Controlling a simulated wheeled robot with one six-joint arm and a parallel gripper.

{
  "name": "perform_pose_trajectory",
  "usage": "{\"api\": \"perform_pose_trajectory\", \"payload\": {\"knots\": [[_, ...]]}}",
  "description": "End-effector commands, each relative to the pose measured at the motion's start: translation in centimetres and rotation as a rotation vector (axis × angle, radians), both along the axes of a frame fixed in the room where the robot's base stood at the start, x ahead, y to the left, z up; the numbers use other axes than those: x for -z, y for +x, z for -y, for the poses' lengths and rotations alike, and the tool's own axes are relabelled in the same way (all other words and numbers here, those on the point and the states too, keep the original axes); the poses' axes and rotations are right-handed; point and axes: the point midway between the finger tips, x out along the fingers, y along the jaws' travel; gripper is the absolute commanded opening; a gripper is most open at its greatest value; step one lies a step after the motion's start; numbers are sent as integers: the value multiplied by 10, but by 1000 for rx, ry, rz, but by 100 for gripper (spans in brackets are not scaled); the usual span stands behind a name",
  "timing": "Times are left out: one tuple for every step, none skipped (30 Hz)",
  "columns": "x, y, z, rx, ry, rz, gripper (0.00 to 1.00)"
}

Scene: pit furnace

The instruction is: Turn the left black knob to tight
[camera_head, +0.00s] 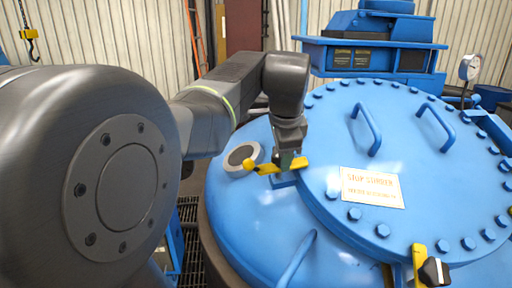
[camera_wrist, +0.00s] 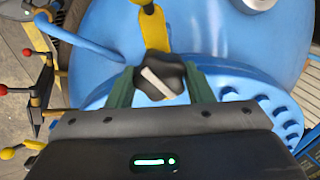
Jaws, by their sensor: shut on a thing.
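The left black knob (camera_wrist: 160,82) shows in the wrist view as a dark lobed knob with a pale stripe set at a slant. My gripper (camera_wrist: 160,86) has its two green fingers on either side of it, shut on it. A yellow clamp arm (camera_wrist: 154,30) extends from the knob toward the top of that view. In the head view my gripper (camera_head: 287,160) is at the yellow clamp (camera_head: 282,166) on the lid's left edge, and hides the left knob there. A second black knob (camera_head: 434,270) stands by another yellow clamp (camera_head: 419,258) at the lower right.
The blue bolted lid (camera_head: 320,130) has two handles (camera_head: 366,130) and a sign plate (camera_head: 370,187). A round grey port (camera_head: 240,157) lies just left of my gripper. A gauge (camera_head: 470,66) and blue machinery (camera_head: 370,55) stand behind. Red-tipped levers (camera_wrist: 28,52) show at the wrist view's left.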

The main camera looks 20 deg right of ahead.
Motion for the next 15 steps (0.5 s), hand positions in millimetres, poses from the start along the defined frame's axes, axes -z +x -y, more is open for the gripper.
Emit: {"api": "perform_pose_trajectory", "payload": {"knots": [[-2,0,0,41,15,7,24],[-2,0,0,67,25,11,24],[-1,0,0,101,39,16,24],[-1,0,0,126,48,20,24],[-1,0,0,150,57,23,24],[-1,0,0,182,70,27,24],[-1,0,0,205,79,31,24],[-1,0,0,227,88,35,24],[-1,0,0,257,100,39,24],[-1,0,0,278,108,41,24],[-1,0,0,299,116,45,24],[-1,0,0,323,126,48,24],[-1,0,0,341,133,51,24],[-1,0,0,358,140,53,24],[-1,0,1,379,148,55,24]]}}
